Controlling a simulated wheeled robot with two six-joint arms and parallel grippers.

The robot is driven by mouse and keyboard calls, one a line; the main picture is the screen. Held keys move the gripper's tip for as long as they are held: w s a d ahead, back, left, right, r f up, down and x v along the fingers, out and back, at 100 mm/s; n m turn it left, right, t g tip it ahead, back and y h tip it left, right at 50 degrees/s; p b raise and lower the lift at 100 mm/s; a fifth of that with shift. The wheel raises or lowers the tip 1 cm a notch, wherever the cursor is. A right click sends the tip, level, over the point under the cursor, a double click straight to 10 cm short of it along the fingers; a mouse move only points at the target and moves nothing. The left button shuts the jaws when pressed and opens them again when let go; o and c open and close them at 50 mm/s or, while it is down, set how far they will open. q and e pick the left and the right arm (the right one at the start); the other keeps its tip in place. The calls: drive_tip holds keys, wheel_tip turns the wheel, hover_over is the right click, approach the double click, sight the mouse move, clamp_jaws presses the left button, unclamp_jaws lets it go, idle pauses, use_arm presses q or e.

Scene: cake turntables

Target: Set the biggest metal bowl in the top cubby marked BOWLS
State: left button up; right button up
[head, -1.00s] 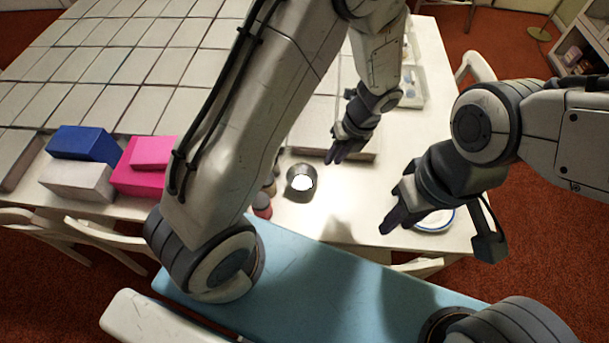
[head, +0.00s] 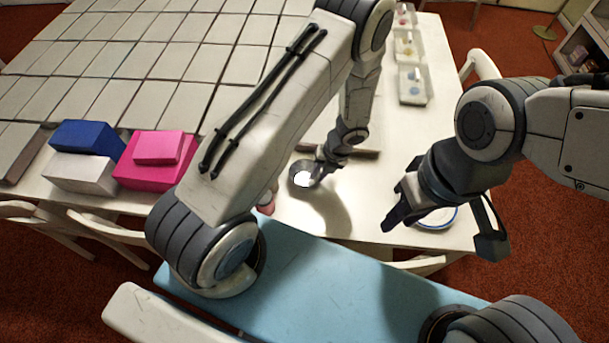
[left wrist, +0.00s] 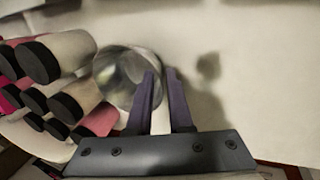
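A round shiny metal bowl (head: 301,177) stands on the white table; it also shows in the left wrist view (left wrist: 118,76). No other metal bowl is seen. My left gripper (head: 320,178) is low at the bowl's right side. In the left wrist view my left gripper (left wrist: 160,74) has its two fingers apart, with one finger overlapping the bowl's right rim. I cannot tell whether it touches. My right gripper (head: 392,220) hangs over the table's right part near a blue-rimmed plate; its opening is unclear. No BOWLS label is readable.
Several black-capped bottles (left wrist: 66,107) stand close left of the bowl. Pink boxes (head: 152,172), a blue box (head: 86,138) and a white box (head: 80,173) are further left. Trays (head: 412,84) line the back right. The blue-rimmed plate (head: 447,221) lies at the right.

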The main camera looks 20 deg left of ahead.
use_arm(q)
drive_tip(key=shift+a+f, duration=0.1)
drive_tip(key=shift+f, duration=0.3)
drive_tip(key=shift+c, duration=0.3)
clamp_jaws()
idle(0.9)
